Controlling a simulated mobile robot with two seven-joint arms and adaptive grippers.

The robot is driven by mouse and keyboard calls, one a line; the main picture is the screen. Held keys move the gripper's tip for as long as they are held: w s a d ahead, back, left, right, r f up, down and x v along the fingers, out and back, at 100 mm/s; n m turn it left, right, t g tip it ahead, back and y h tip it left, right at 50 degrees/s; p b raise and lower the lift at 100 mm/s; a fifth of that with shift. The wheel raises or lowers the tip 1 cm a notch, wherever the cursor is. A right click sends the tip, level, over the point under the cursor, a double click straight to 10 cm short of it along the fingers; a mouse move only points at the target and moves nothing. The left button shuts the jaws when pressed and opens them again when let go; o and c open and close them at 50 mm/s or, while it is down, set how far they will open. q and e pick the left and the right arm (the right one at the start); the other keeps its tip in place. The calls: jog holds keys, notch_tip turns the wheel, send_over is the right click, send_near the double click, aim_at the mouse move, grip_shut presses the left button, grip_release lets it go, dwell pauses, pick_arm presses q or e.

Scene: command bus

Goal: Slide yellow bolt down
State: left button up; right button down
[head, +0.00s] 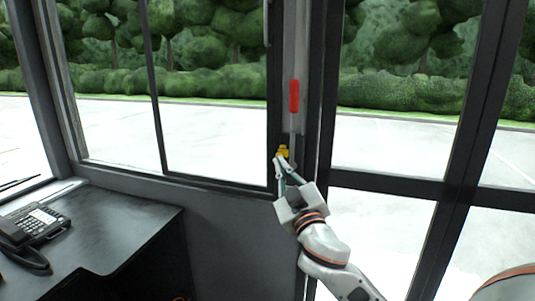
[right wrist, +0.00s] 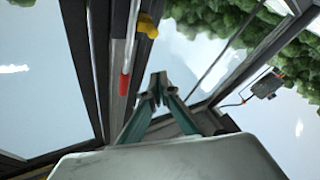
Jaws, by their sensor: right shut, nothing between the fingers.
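The yellow bolt (head: 283,151) sits low on the grey vertical door post in the head view, below a red handle (head: 294,96). In the right wrist view the yellow bolt (right wrist: 147,26) is at the upper middle, and the red part (right wrist: 124,84) is lower beside it. My right gripper (head: 281,157) is shut and empty, its fingertips at the bolt in the head view. In the right wrist view the right gripper (right wrist: 158,78) shows its tips together, apart from the bolt in the picture. Contact cannot be told. My left gripper is not in view.
A dark desk (head: 120,217) with a telephone (head: 36,228) stands at the left. Dark-framed windows flank the post (head: 297,50), and a glazed door (head: 400,150) is at the right. A small dark box (right wrist: 268,84) shows in the right wrist view.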

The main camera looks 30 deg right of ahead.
aim_at(278, 154)
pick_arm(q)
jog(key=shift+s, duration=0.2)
pick_arm(e)
jog(key=shift+s, duration=0.15)
jog(key=x, duration=1)
jog(key=f, duration=0.1)
jog(key=d+f, duration=0.1)
jog(key=f, duration=0.1)
jog(key=shift+s+d+f, duration=0.3)
jog(key=shift+d, duration=0.1)
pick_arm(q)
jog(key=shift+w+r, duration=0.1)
